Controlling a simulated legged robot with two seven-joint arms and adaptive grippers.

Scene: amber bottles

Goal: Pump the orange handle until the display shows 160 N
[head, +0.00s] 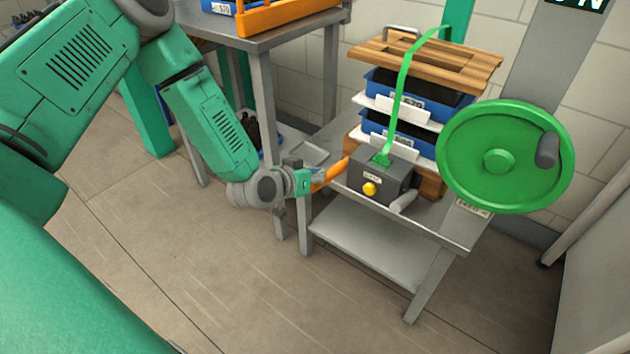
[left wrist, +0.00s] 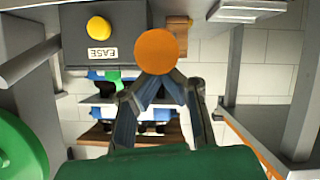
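The orange handle (head: 330,174) sticks out to the left from a dark grey pump box (head: 376,178) on the metal bench. My left gripper (head: 308,182) is at its outer end. In the left wrist view the handle's round orange end (left wrist: 160,51) faces the camera, and the fingers (left wrist: 162,88) close in on it from both sides, their tips hidden behind it. The display (head: 590,3) is cut off at the top right; only an N and part of a character before it show, so the reading cannot be told. My right gripper is in neither view.
A yellow button (head: 369,189) sits on the box front. A green strap (head: 400,95) rises from the box over stacked blue crates (head: 385,127) and a wooden top board (head: 425,60). A large green handwheel (head: 470,160) stands at right. The floor in front is clear.

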